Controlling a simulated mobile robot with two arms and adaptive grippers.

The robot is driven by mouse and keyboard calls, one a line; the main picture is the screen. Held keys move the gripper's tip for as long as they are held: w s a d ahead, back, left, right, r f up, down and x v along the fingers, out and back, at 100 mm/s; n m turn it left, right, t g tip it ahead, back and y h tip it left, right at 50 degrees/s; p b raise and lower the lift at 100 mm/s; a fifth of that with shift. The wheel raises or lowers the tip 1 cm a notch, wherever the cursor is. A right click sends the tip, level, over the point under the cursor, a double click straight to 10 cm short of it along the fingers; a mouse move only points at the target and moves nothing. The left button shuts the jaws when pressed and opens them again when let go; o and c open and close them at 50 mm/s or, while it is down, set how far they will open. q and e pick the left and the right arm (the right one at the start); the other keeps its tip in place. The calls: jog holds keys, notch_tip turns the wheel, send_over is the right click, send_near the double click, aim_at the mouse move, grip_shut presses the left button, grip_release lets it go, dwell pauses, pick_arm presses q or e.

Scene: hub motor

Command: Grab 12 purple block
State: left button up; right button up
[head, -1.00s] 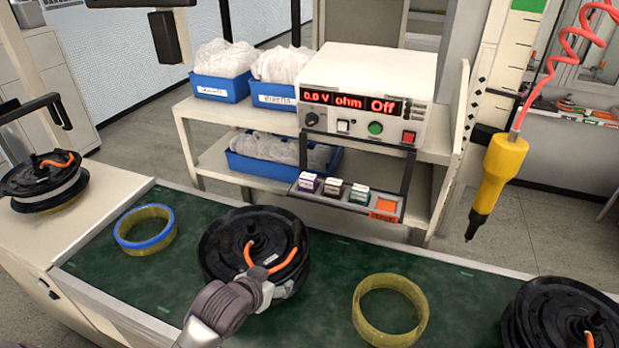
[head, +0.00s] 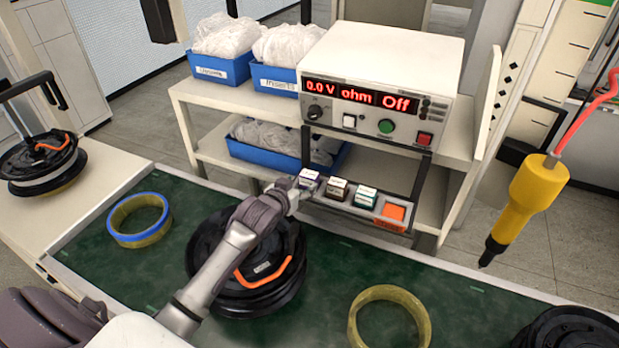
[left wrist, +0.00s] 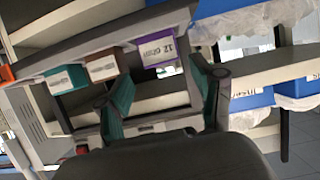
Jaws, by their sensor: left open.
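The purple block (head: 310,178) with a white label top sits at the left end of the small rack (head: 350,207) below the meter. In the left wrist view the purple block (left wrist: 158,49) shows its label "12", just beyond the fingertips. My left gripper (head: 294,190) is at the left end of the rack, close beside the purple block. In the left wrist view my left gripper (left wrist: 165,92) is open, with its two teal-padded fingers apart and nothing held between them. I cannot tell whether a finger touches the block. My right gripper is not in view.
A brown block (head: 336,189), a teal block (head: 365,196) and an orange pad (head: 393,214) share the rack. The meter (head: 385,75) stands above. A black hub motor (head: 250,285) lies under my left arm. A yellow probe (head: 525,200) hangs at right.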

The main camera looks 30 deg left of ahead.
aim_at(307, 179)
pick_arm(q)
jog(key=x, duration=0.3)
jog(key=shift+w+r+p, duration=0.1)
jog(key=shift+p, duration=0.3)
jog(key=p+x, duration=0.1)
jog(key=x, duration=0.2)
jog(key=shift+w, duration=0.1)
jog(key=shift+w+f, duration=0.4)
jog(key=shift+w, duration=0.05)
jog(key=shift+s, duration=0.15)
jog(key=shift+c, duration=0.6)
jog(key=c, duration=0.8)
jog(key=shift+c, duration=0.4)
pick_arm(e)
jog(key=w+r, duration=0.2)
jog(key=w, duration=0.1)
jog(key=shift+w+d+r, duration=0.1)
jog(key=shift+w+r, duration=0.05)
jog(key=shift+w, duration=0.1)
pick_arm(q)
jog(key=shift+r, duration=0.15)
